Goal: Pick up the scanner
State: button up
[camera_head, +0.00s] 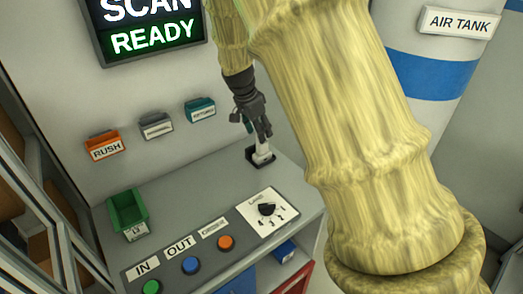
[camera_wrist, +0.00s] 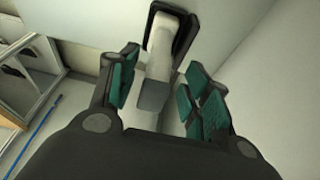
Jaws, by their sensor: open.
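The scanner (camera_head: 262,149) is white with dark parts and stands in a dark holder at the back right of the grey console. In the wrist view the scanner (camera_wrist: 160,65) is pale grey, with a dark frame around its far end. My gripper (camera_head: 255,125) is right above the scanner in the head view, pointing down. In the wrist view my gripper (camera_wrist: 158,90) is open, with green-padded fingers on both sides of the scanner's near end. I cannot tell whether either finger touches it. My arm hides part of the area to the right.
Small orange, grey and teal wall bins hang behind, with the orange RUSH bin (camera_head: 105,146) leftmost. A screen (camera_head: 150,30) hangs above. A tank (camera_head: 425,60) stands right.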

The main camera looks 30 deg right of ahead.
aim_at(268, 142)
jog(key=d+f+p, duration=0.1)
jog(key=d+f, duration=0.1)
jog(key=f, duration=0.1)
jog(key=shift+s+d+f+p, duration=0.15)
jog(key=shift+s+d+p, duration=0.1)
jog(key=shift+s+p, duration=0.15)
jog(key=shift+w+f, duration=0.5)
jog(key=shift+s+r, duration=0.1)
jog(key=shift+s, duration=0.1)
jog(key=shift+c, duration=0.2)
jog(key=shift+s+r, duration=0.1)
jog(key=c, duration=0.3)
grip_shut()
